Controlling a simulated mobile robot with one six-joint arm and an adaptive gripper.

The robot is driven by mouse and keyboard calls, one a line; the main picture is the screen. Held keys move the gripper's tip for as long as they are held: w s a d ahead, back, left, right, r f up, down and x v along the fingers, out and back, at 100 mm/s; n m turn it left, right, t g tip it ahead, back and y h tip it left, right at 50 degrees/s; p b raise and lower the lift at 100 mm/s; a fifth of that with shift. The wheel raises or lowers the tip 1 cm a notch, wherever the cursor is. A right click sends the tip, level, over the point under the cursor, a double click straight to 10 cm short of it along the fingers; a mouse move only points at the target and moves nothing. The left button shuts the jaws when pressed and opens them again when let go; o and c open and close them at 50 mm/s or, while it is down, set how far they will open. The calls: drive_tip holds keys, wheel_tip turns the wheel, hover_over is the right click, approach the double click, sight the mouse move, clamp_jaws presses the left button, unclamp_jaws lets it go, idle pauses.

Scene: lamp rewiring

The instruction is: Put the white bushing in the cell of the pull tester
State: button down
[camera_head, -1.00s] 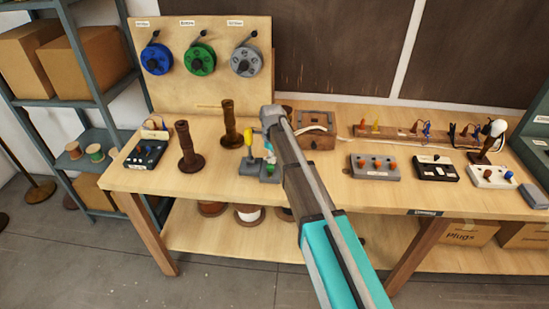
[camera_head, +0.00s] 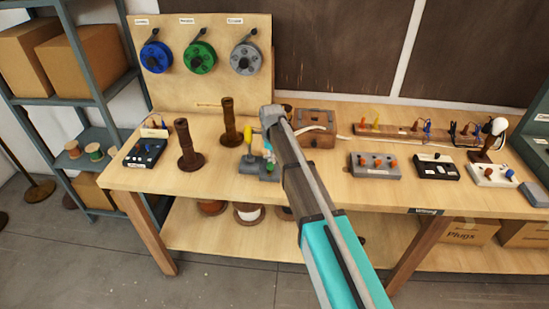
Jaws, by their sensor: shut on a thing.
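A small grey bench device (camera_head: 249,166) with a yellow-topped lever stands near the middle of the table's left half. It may be the pull tester, but I cannot read any label on it. My gripper (camera_head: 268,150) points down just right of the yellow lever, over the device's right part. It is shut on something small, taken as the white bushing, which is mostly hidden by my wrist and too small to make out. The cell is hidden too. I cannot tell whether the held piece touches the device.
Two dark brown posts (camera_head: 188,147) stand left of the device. A black control box (camera_head: 145,153) is at the left edge. A brown wooden box (camera_head: 316,136) is close behind right. Grey (camera_head: 375,171) and black (camera_head: 435,172) switch boxes stand farther right. Bare tabletop lies in front.

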drive_tip(key=shift+c, duration=2.2)
unclamp_jaws()
drive_tip(key=shift+f, duration=0.1)
